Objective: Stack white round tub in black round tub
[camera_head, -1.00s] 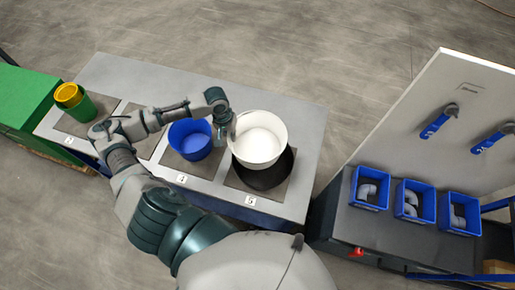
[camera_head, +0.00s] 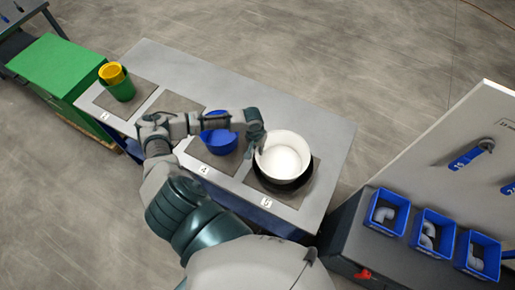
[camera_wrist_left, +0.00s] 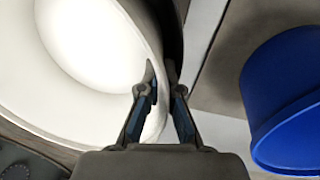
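The white round tub (camera_head: 286,152) sits inside the black round tub (camera_head: 284,187) on the table's right end, with the black rim showing around its lower side. I cannot tell if it rests on the bottom. My left gripper (camera_head: 260,145) is at the white tub's left edge. In the left wrist view, the fingers of my left gripper (camera_wrist_left: 161,75) are shut on the wall of the white tub (camera_wrist_left: 95,50), one finger inside and one outside. A dark strip of the black tub (camera_wrist_left: 171,30) shows beyond. My right gripper is out of view.
A blue tub (camera_head: 220,143) stands left of the gripper, partly hidden by my arm. A yellow tub (camera_head: 112,73) sits in a green tub (camera_head: 122,92) at the far left. Blue bins (camera_head: 386,214) with pipe elbows stand at right. The table's back strip (camera_head: 230,90) is clear.

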